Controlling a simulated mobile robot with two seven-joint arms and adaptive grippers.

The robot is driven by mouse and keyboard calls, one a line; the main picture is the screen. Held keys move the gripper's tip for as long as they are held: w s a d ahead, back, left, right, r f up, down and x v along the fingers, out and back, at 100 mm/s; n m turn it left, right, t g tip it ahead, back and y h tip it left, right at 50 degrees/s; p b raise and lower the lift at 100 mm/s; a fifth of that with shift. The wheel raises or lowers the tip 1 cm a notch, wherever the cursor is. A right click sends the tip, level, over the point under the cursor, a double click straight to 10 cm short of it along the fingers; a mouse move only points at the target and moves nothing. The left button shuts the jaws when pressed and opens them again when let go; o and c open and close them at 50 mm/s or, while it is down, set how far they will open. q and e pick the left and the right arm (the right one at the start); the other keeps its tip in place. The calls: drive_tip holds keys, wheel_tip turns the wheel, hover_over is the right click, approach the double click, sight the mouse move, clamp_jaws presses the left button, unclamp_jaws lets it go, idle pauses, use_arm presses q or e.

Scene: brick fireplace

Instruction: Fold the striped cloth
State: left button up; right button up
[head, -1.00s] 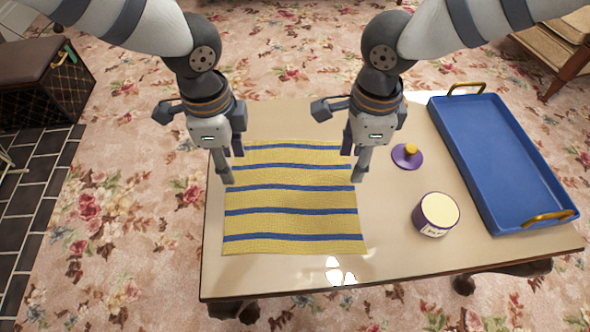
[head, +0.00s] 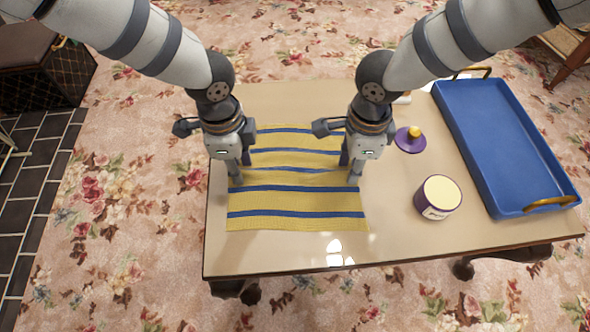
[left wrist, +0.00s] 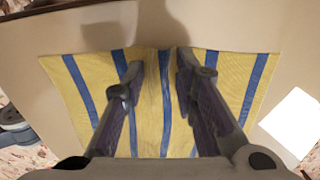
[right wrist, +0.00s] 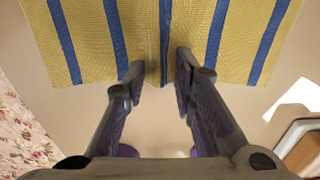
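The striped cloth (head: 297,205), yellow with blue stripes, lies spread on the table, with a low crosswise ridge near its middle. My left gripper (head: 242,170) is over the cloth's left edge, fingers pointing down. In the left wrist view its fingertips (left wrist: 158,66) stand apart on either side of a blue stripe and the ridge. My right gripper (head: 349,170) is at the cloth's right edge. In the right wrist view its fingertips (right wrist: 161,72) are also apart, with the ridge end between them. Whether the fingers touch the cloth is unclear.
The wooden table (head: 300,252) is clear in front of the cloth. To the right stand a purple jar (head: 438,197) with a cream top and a purple lid (head: 409,140) with a yellow knob. A blue tray (head: 505,150) with gold handles fills the right side.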

use_arm(q)
drive_tip(key=shift+s+f, duration=0.15)
drive_tip(key=shift+f, duration=0.05)
clamp_jaws()
use_arm(e)
drive_tip(key=shift+f, duration=0.2)
clamp_jaws()
use_arm(q)
drive_tip(key=shift+s+a+f, duration=0.15)
use_arm(e)
drive_tip(key=shift+s+d, duration=0.1)
